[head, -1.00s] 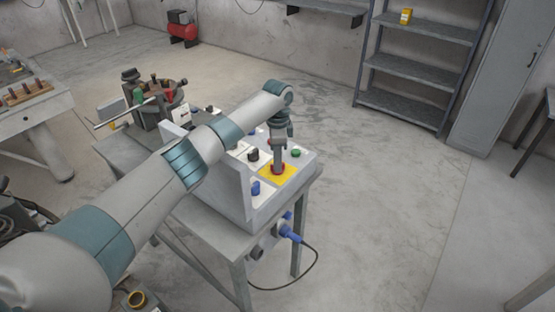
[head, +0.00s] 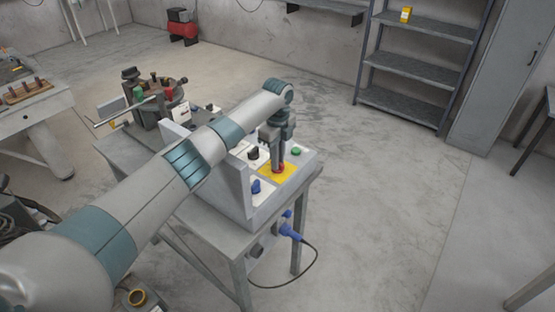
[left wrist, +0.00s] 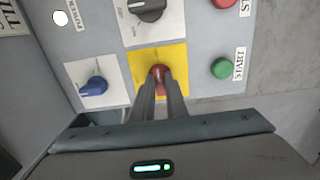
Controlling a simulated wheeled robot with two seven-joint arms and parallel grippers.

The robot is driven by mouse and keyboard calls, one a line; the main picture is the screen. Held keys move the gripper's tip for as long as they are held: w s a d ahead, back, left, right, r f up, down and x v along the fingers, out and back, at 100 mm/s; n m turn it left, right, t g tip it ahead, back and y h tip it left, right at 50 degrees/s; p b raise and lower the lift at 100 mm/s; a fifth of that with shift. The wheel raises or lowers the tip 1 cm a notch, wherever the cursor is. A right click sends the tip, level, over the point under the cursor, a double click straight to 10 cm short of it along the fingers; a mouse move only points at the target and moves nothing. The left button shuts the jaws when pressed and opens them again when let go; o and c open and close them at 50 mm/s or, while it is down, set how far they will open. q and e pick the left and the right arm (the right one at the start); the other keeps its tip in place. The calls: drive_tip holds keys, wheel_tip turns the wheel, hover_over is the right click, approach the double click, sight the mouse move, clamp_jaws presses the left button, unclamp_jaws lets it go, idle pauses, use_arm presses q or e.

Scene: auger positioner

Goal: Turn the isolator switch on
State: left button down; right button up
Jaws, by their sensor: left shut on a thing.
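The isolator switch is a red knob (left wrist: 160,74) on a yellow plate (left wrist: 172,58) on the sloping grey control panel. In the head view the yellow plate (head: 291,172) shows around the red knob (head: 279,170). My left gripper (head: 279,165) reaches down onto the knob. In the left wrist view its two fingers (left wrist: 161,88) are close together on the red knob, one on each side. The fingers hide part of the knob, so its exact angle is hard to tell. My right gripper is in neither view.
The panel's raised grey side (head: 235,182) stands beside my arm. A blue plug (head: 290,232) and cable hang below.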

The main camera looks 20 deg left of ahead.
use_arm(q)
drive_tip(key=shift+r, duration=0.1)
idle(0.3)
drive_tip(key=c, duration=1.8)
unclamp_jaws()
drive_tip(key=shift+d, duration=0.1)
drive_tip(key=shift+o, duration=0.2)
drive_tip(key=shift+r, duration=0.5)
wheel_tip(320, 180, up, 16)
drive_tip(key=b, duration=0.4)
drive_tip(key=shift+r, duration=0.2)
drive_tip(key=shift+f, duration=0.1)
